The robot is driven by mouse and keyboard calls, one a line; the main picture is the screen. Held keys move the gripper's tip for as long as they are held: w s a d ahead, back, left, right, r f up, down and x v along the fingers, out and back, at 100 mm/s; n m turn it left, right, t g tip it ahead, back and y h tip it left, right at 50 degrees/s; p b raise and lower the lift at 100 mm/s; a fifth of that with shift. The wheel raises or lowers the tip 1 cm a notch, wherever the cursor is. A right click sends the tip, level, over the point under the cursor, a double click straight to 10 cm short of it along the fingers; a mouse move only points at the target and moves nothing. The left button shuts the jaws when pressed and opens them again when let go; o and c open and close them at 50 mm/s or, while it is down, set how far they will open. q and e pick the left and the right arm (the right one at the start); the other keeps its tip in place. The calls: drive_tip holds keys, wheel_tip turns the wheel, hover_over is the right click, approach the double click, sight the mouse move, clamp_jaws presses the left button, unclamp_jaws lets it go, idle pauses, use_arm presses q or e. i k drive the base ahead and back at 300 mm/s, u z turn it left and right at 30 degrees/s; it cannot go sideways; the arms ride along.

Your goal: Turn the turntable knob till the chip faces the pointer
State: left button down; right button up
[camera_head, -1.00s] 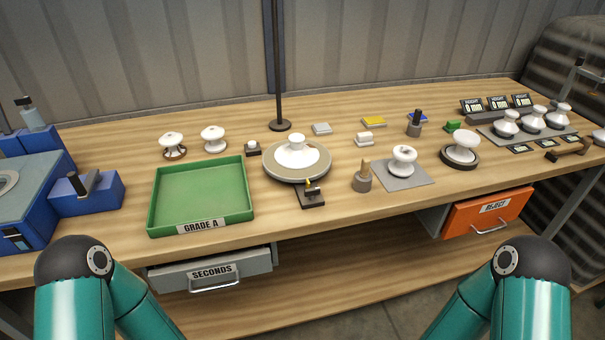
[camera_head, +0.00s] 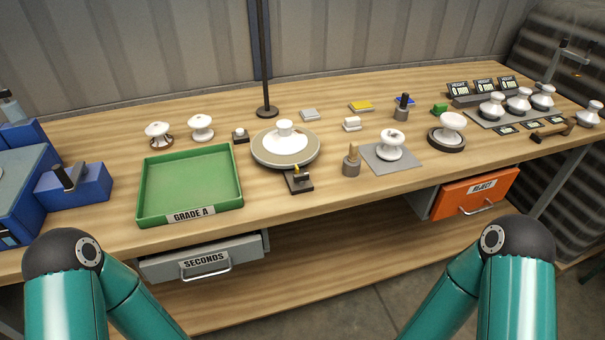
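The turntable (camera_head: 262,155) is a round tan-grey disc on the bench, a little left of the picture's middle. A white insulator (camera_head: 285,142) stands upright on its centre. A small dark block with a yellow pointer (camera_head: 298,178) sits at the turntable's front edge. I cannot make out the chip on the insulator, nor tell a turntable knob apart for sure. Teal links of both my arms show at the bottom left and bottom right. Neither gripper is in the picture.
A green GRADE A tray (camera_head: 190,185) lies left of the turntable. A wooden-handled tool in a grey holder (camera_head: 352,162) and a grey mat (camera_head: 408,158) with an insulator are on the right. A thin black post (camera_head: 265,60) stands behind. The SECONDS drawer (camera_head: 203,258) is below.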

sight(301, 178)
drive_tip(key=u, duration=0.25)
drive_tip(key=k, duration=0.45)
drive_tip(key=u, duration=1.4)
drive_tip(key=i, duration=0.6)
drive_tip(key=u, duration=1.45)
drive_tip(key=i, duration=0.15)
drive_tip(key=z, duration=2.75)
